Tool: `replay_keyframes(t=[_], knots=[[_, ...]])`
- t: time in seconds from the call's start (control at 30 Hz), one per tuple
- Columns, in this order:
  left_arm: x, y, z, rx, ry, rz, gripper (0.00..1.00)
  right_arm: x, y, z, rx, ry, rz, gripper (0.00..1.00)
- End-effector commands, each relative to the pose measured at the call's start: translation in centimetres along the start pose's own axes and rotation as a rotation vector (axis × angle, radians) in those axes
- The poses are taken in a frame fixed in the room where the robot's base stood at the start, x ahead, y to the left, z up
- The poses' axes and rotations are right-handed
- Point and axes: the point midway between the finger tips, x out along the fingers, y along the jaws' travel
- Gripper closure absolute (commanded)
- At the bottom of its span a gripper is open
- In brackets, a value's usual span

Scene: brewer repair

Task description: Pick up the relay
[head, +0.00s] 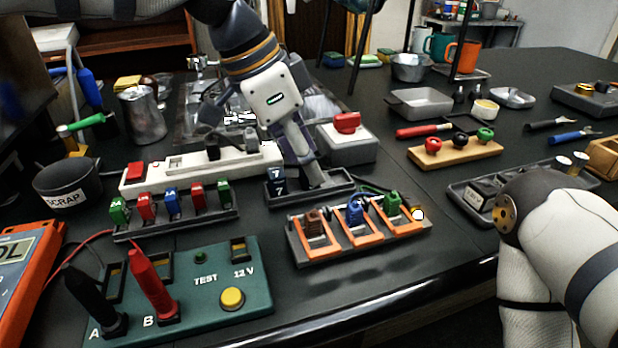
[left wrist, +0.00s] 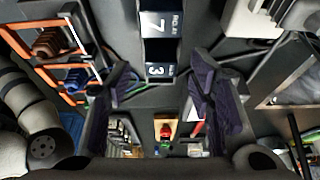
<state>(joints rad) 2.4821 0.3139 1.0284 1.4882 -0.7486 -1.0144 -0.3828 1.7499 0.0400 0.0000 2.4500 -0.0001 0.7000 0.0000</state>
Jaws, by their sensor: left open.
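The relay (head: 276,180) is a small dark block with white "7" markings, in a shallow dark tray (head: 335,191) at the middle of the bench. In the left wrist view the relay (left wrist: 160,38) shows its labelled faces, ahead of and roughly centred between the fingers. My left gripper (head: 308,172) points down beside the relay, just to its right in the head view. In the left wrist view my left gripper (left wrist: 160,75) has its dark fingers spread, with nothing between them. My right arm shows at the right; its gripper is out of view.
An orange-framed rack (head: 350,250) with brown, blue and green plugs stands in front of the tray. A fuse rack (head: 175,222) and a green tester (head: 180,305) are at left. A grey box with a red button (head: 347,123) is close behind. Clear bench lies right of the orange rack.

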Motion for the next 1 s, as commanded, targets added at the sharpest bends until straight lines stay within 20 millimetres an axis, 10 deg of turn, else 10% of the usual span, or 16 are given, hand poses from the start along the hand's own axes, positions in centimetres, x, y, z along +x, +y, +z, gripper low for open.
replay_keyframes(t=[0.33, 0.53, 1.0], knots=[[1.5, 0.1, 0.0, 0.001, 0.000, -0.001, 0.54, 0.1, 0.0, 0.0, 0.000, -0.002, 0.000, 0.60], [1.5, 0.1, 0.0, 0.001, -0.001, -0.001, 0.99, 0.1, 0.0, 0.0, 0.000, -0.002, 0.000, 0.60], [0.0, 0.0, -0.6, 0.000, 0.000, -0.004, 0.99, 0.0, 0.0, 0.0, 0.000, -0.001, 0.000, 0.60]])
